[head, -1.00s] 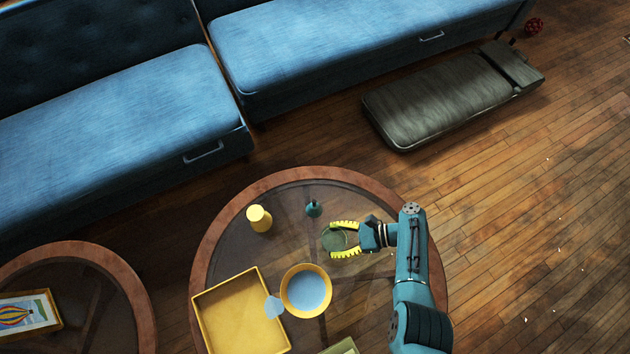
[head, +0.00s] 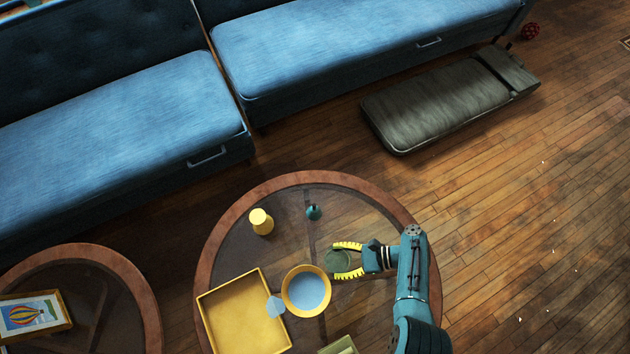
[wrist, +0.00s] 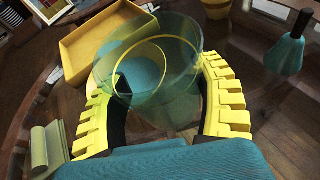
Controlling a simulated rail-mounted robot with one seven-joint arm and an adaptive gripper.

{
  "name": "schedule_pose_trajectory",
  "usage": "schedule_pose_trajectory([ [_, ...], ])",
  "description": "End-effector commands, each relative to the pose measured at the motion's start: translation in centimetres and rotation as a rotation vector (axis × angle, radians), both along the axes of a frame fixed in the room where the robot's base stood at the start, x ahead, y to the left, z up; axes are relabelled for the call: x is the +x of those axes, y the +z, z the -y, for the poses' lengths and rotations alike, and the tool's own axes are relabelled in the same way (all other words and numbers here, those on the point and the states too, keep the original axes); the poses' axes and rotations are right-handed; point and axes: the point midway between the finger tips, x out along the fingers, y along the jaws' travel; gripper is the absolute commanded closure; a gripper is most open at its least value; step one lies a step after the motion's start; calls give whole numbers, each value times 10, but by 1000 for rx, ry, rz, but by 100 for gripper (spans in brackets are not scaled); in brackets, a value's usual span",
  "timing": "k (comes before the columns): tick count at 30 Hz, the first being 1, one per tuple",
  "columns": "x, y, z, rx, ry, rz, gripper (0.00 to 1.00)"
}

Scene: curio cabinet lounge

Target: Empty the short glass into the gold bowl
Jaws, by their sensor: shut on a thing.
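The short glass (head: 338,260) is a see-through dark green tumbler. My gripper (head: 345,261) is shut on it, with the yellow ribbed fingers on either side. In the wrist view the glass (wrist: 150,85) sits between the fingers, its wide mouth facing away from the wrist. I cannot tell what it holds. The gold bowl (head: 306,268) stands on the round glass-topped table, just left of and slightly nearer than the glass. The bowl has a pale blue inside and shows partly through the glass in the wrist view.
A yellow tray (head: 208,318) lies left of the bowl, with a pale blue see-through piece (head: 275,306) between them. The table's back right is clear.

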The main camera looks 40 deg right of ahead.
Motion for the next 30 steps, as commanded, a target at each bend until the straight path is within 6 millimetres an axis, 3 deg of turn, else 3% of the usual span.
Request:
schedule_pose_trajectory([
  [30,-50,1,-27,1,-1,0,72],
])
